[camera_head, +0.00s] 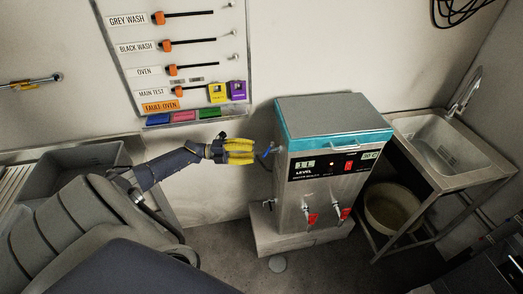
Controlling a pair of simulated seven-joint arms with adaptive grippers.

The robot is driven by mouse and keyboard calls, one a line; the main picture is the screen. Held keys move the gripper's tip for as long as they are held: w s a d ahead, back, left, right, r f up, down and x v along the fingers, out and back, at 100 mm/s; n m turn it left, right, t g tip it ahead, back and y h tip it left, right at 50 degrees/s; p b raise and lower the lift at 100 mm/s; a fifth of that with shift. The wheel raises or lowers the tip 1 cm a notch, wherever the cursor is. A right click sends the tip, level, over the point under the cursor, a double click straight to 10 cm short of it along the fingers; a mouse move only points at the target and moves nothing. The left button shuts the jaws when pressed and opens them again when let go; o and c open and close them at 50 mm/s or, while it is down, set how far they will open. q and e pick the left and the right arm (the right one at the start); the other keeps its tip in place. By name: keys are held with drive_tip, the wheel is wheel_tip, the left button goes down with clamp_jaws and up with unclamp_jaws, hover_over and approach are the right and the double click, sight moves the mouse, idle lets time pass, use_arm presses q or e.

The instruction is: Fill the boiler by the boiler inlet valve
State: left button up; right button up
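The boiler (318,188) is a steel box with a teal-edged lid, standing right of the middle. Its front panel carries a level label, a small green display (304,164) and a red switch (348,166). The boiler inlet valve (266,152) has a blue handle on the boiler's left side. My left gripper (252,152), with yellow fingers, points right at the valve, with its tips just left of the blue handle. I cannot tell whether they touch it, nor whether the fingers are open or shut. My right gripper is not in view.
Two red-handled taps (312,218) (344,213) are on the boiler's lower front. A sink (440,145) with a tap stands at right, with a bucket (393,207) beneath. A grey basin (85,165) is at left. A labelled board (200,55) hangs behind.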

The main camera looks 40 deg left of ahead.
use_arm(q)
drive_tip(key=shift+v, duration=2.75)
drive_tip(key=shift+o, duration=0.3)
